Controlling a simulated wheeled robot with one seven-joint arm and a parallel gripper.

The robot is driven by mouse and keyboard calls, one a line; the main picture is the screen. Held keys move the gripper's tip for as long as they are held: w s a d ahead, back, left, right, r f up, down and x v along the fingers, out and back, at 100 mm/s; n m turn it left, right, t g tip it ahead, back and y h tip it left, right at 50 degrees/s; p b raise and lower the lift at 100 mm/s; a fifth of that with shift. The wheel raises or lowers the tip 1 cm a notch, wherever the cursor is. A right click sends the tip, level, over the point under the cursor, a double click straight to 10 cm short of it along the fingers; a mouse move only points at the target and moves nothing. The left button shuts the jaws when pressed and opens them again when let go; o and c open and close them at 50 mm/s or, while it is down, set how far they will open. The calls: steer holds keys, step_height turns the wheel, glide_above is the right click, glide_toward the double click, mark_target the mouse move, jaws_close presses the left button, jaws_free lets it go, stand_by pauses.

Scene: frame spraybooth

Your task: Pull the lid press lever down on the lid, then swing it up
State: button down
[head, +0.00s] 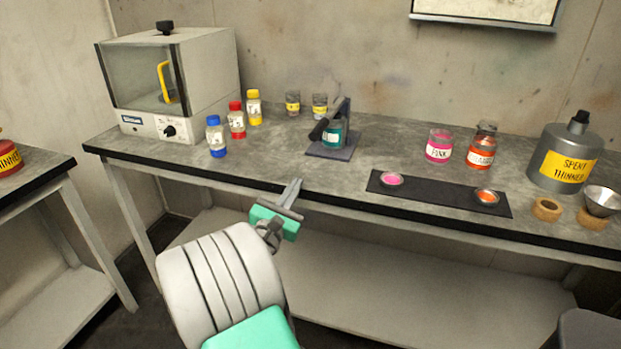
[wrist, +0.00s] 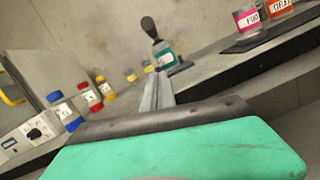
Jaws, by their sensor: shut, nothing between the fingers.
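The lid press stands on the bench in the middle of the head view, a dark base plate (head: 332,150) with an upright post and a dark lever (head: 323,122). The lever also shows in the wrist view (wrist: 149,27), with its knob toward me. A teal-labelled jar (head: 334,133) stands on the press base under the lever; it shows in the wrist view too (wrist: 164,55). Whether its lid is seated is too small to tell. My gripper (head: 294,187) is shut and empty, in front of the bench edge, apart from the press.
Blue-, red- and yellow-capped bottles (head: 216,137) and a glass-fronted oven (head: 170,80) stand left of the press. A pink jar (head: 439,146), an orange jar (head: 482,145), a dark mat (head: 430,194) and a spent thinner can (head: 565,158) are to its right. Bench front before the press is clear.

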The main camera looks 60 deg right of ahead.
steer(key=shift+n, duration=0.3)
steer(key=p+x, duration=0.1)
steer(key=x, duration=0.2)
steer(key=p+x, duration=0.1)
steer(key=x, duration=0.3)
steer(key=r+p+x, duration=0.1)
steer(key=p+x, duration=0.1)
steer(key=x, duration=0.1)
steer(key=shift+s+d, duration=0.15)
steer(key=shift+d, duration=0.05)
steer(key=r, duration=0.3)
steer(key=shift+s+a+p, duration=0.2)
steer(key=shift+s+p, duration=0.05)
steer(key=shift+p, duration=0.15)
steer(key=shift+r, duration=0.35)
